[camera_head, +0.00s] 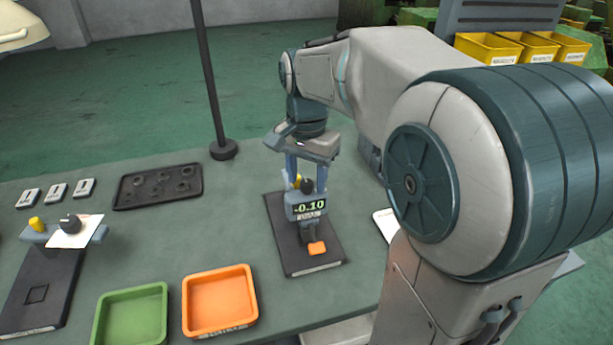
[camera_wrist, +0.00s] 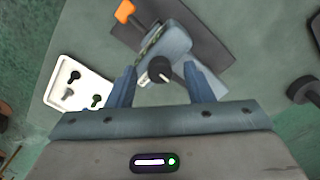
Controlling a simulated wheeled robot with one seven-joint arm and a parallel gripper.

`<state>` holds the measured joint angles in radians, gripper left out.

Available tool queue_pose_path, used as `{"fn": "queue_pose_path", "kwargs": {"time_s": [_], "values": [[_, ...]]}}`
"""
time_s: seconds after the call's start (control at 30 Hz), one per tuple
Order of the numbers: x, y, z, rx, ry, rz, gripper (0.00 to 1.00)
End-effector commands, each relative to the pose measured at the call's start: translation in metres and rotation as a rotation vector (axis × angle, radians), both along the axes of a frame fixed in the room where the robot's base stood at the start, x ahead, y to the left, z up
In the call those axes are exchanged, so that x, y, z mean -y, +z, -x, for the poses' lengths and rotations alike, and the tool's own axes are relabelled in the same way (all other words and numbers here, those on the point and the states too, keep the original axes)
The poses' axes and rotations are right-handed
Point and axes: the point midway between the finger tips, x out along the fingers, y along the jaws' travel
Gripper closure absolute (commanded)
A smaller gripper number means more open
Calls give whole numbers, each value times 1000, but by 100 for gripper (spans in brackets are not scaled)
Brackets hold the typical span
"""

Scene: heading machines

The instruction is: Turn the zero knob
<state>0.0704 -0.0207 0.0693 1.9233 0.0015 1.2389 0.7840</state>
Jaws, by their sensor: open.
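The gauge (camera_head: 307,211) stands on a dark base plate (camera_head: 282,232) in the middle of the bench, with its display reading -0.10. A dark knob (camera_head: 307,186) sits on its top. An orange part (camera_head: 317,248) is at its front foot. My gripper (camera_head: 304,172) points down over the gauge. In the wrist view the round black knob (camera_wrist: 159,70) with a pale mark lies between the fingers of my gripper (camera_wrist: 159,76), with gaps on both sides. The gripper is open and holds nothing. The orange part also shows in the wrist view (camera_wrist: 125,11).
A green tray (camera_head: 132,289) and an orange tray (camera_head: 252,285) lie at the front. A second fixture (camera_head: 103,236) with a dark knob and paper stands left. A dark tray (camera_head: 122,202) and a lamp post (camera_head: 223,150) are behind. A white tray (camera_wrist: 58,105) lies beside the gauge.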

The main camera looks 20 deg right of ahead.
Motion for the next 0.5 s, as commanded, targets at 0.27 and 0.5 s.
{"fn": "queue_pose_path", "kwargs": {"time_s": [0.27,0.5], "values": [[0,-4,0,0,0,0,53],[0,-4,0,0,0,0,98]]}}
